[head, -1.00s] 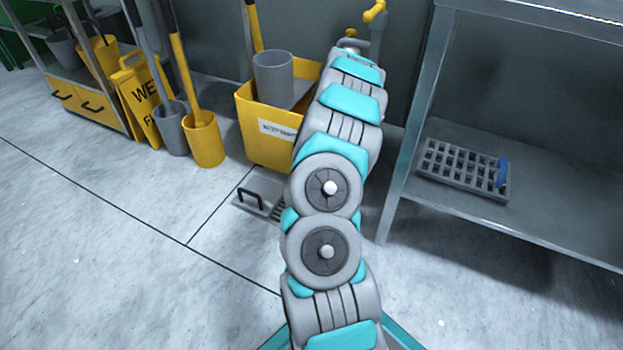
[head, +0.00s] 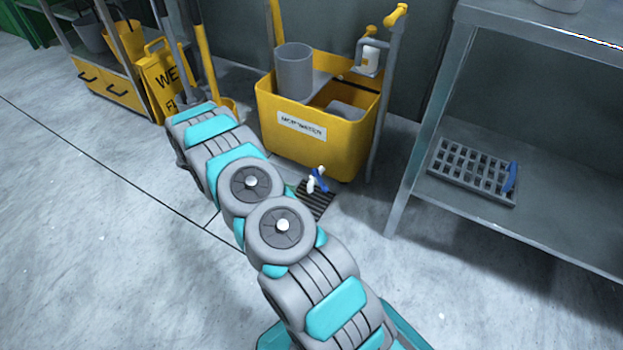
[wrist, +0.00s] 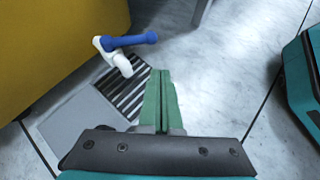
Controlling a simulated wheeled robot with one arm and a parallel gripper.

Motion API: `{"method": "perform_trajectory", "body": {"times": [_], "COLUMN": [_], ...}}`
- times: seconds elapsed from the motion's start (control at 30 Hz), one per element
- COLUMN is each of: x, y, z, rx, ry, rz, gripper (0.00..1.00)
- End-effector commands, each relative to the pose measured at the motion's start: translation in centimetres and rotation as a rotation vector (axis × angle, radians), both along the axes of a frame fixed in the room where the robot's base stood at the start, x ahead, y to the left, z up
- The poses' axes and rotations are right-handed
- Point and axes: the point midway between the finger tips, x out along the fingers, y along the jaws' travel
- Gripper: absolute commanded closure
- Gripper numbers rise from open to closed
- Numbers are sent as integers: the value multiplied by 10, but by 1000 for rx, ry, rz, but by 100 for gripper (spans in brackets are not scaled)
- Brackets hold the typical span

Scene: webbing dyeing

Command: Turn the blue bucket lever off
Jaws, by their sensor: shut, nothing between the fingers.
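The blue lever (wrist: 138,40) sits on a white valve (wrist: 117,58) low on the yellow mop bucket (wrist: 65,45). In the wrist view the lever points right, away from the bucket's side, and the valve's spout hangs over the drain grate. In the head view, the lever (head: 319,180) and valve (head: 310,184) show below the front of the yellow bucket (head: 310,150). My gripper (wrist: 161,72) has its green fingers together and empty. In the wrist view its tips appear below and right of the lever, apart from it. In the head view my arm hides most of the gripper.
A dark slatted drain grate (wrist: 125,92) lies under the valve beside a grey floor plate (wrist: 80,125). A steel shelf (head: 540,215) with a grey rack (head: 470,172) stands right. A yellow wet-floor sign (head: 160,80) stands left. The front floor is open.

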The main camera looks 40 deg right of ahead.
Motion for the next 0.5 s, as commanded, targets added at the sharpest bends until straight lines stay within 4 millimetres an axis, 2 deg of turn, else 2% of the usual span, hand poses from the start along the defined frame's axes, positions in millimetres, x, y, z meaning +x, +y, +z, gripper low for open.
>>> {"method": "perform_trajectory", "body": {"times": [0.03,0.1,0.23,0.37,0.5], "x": [8,18,27,25,18], "y": [12,22,29,21,1], "z": [3,4,5,0,-10], "rx": [-35,-74,-108,-110,-111], "ry": [35,66,87,89,89], "rz": [84,169,239,243,239], "gripper": [100,100,100,100,100]}}
